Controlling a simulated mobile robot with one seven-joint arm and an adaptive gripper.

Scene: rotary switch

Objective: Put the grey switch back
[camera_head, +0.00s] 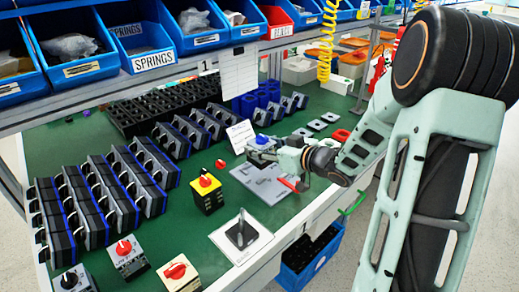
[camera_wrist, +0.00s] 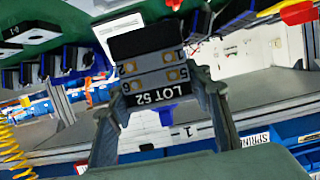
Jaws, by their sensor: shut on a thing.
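The grey switch (camera_head: 262,143), a small grey block with a blue knob, is in my gripper (camera_head: 277,150) at the right middle of the head view. In the wrist view the switch (camera_wrist: 150,67) shows a black end, terminals and a "LOT 52" label, with its blue knob pointing down in the picture. My gripper's fingers (camera_wrist: 162,100) are on both sides of it and shut on it. In the head view it appears above or beside a grey plate (camera_head: 270,185) on the green bench. Whether it touches anything below cannot be told.
A yellow switch (camera_head: 207,193) stands left of the plate. A black lever piece (camera_head: 241,232) on a white sheet lies in front. More switches (camera_head: 126,256) with red knobs stand at the front left, and rows of dark blocks (camera_head: 100,190) fill the left. Blue bins (camera_head: 150,35) line the back.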

